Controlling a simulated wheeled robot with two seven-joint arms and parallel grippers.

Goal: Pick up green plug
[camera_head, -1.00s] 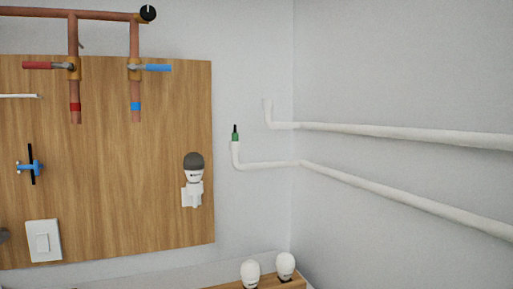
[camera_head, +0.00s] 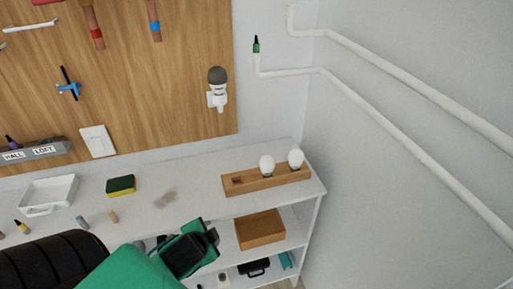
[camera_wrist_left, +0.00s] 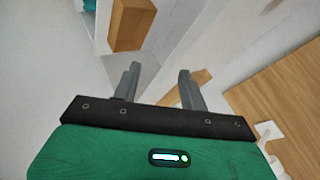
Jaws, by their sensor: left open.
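The green plug (camera_head: 256,46) is small, with a dark tip. It sits upright on the open upper end of the lower white pipe (camera_head: 290,72), near the wall corner at the upper middle of the head view. My left gripper (camera_head: 214,238) is in the lower middle of the head view, over the front of the shelf unit, well below the plug and apart from it. In the left wrist view the two grey fingers (camera_wrist_left: 160,78) stand apart with nothing between them. The plug does not show in the left wrist view. My right gripper is not in view.
A white shelf (camera_head: 200,205) holds a wooden bulb stand (camera_head: 240,184), a sponge (camera_head: 121,185) and a white tray (camera_head: 72,190). A wooden box (camera_head: 260,230) is on the tier below. A lamp (camera_head: 217,85) is on the wooden board (camera_head: 180,110). Wall around the plug is clear.

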